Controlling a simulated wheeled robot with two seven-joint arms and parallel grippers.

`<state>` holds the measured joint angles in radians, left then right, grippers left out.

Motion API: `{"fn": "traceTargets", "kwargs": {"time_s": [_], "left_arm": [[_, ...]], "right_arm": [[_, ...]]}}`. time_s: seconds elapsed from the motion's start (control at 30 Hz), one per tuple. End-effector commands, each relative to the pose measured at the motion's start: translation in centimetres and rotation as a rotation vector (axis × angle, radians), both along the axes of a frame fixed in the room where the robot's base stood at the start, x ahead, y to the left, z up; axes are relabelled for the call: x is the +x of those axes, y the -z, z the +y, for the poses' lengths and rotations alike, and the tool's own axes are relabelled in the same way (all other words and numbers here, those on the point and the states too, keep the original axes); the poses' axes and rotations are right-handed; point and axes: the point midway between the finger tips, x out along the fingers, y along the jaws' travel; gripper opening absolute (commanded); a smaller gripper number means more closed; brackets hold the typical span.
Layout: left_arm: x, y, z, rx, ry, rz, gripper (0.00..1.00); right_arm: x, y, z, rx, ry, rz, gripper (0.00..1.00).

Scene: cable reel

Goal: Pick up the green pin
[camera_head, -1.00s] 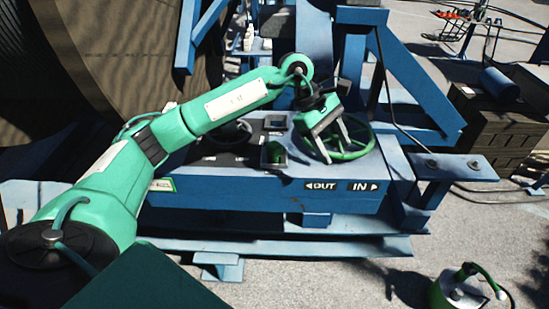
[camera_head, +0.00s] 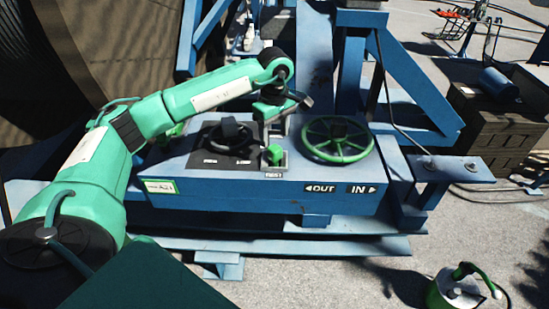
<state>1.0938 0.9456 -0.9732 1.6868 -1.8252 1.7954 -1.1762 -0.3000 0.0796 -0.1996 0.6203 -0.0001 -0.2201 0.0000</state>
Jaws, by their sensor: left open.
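My left gripper (camera_head: 283,112) is open above the back of the blue control box (camera_head: 240,191), with its fingers pointing down and partly hard to make out. A small bright green block (camera_head: 275,155) stands in a pale frame on top of the box, just below and in front of the gripper, not gripped. It is the likeliest green pin, but its shape is too small to be sure. A green handwheel (camera_head: 338,157) sits to its right on the box. My right gripper is not in view.
A black knob (camera_head: 230,131) stands on a dark panel left of the green block. Blue frame beams (camera_head: 412,88) rise behind and to the right. A green canister (camera_head: 460,290) stands on the ground at lower right. Dark crates (camera_head: 495,125) are at far right.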

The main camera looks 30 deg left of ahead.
Motion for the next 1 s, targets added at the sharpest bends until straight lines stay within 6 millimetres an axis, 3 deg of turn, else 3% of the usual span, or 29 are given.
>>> {"fn": "traceTargets", "kwargs": {"time_s": [0.17, 0.53, 0.8, 1.0], "left_arm": [[-0.2, 0.8, -0.1, -0.001, 0.0, 0.002, 0.58], [-0.8, 5.2, -0.5, -0.001, -0.001, 0.002, 0.58], [-0.8, 5.6, -0.5, -0.001, 0.0, -0.001, 0.58], [-0.8, 5.6, -0.5, -0.001, 0.0, -0.001, 0.21]], "right_arm": [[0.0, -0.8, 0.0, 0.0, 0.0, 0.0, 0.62], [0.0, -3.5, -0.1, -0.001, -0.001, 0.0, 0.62], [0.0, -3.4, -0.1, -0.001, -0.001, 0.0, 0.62], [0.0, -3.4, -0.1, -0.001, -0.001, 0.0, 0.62]]}}
